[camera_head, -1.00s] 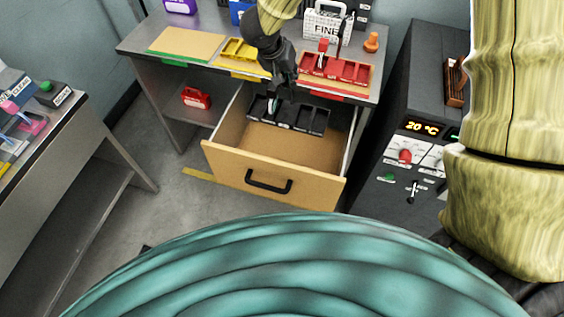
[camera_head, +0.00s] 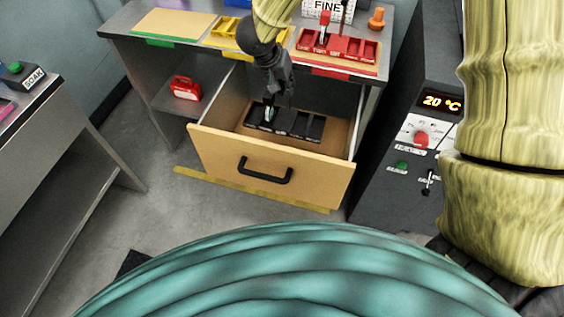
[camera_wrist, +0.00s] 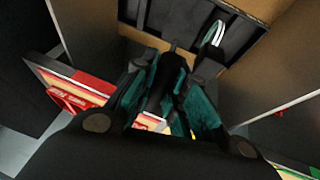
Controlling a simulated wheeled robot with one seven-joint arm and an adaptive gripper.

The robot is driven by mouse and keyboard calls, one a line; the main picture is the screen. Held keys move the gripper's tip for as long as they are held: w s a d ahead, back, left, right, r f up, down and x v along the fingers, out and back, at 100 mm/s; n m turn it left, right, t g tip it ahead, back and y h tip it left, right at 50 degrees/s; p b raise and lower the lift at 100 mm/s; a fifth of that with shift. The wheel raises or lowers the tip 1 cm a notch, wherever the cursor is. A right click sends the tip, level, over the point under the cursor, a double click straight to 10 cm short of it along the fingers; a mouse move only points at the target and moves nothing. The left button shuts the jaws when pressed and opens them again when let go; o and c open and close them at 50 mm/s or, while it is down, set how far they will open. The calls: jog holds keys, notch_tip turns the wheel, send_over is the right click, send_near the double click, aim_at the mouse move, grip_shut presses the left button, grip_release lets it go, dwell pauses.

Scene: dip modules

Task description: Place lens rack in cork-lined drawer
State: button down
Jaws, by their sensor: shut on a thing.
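The lens rack (camera_head: 296,124) is black, long and divided into compartments, with a pale round lens standing near its left end. It is inside the open drawer (camera_head: 225,165), which has a wooden front, a black handle and a tan cork floor. My gripper (camera_head: 274,98) reaches down from above and is shut on the rack's upright black part. In the wrist view, the gripper (camera_wrist: 165,95) has its teal pads around that part, and the rack (camera_wrist: 180,18) shows beyond with its lens ring. I cannot tell whether the rack touches the floor.
The desk above the drawer bears a red compartment tray (camera_head: 335,50), a yellow tray (camera_head: 225,28) and a tan board (camera_head: 170,22). A red case (camera_head: 186,88) sits on the shelf at left. A dark control cabinet (camera_head: 415,180) stands close at right.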

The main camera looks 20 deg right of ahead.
jog(key=b, duration=0.4)
send_over(285, 120)
notch_tip(285, 120, down, 5)
jog(key=f+b, duration=0.1)
jog(key=f, duration=0.9)
jog(key=shift+a, duration=0.2)
jog(key=c, duration=1.7)
grip_release()
jog(key=shift+o, duration=1.3)
jog(key=p+v, duration=0.1)
jog(key=v, duration=1.1)
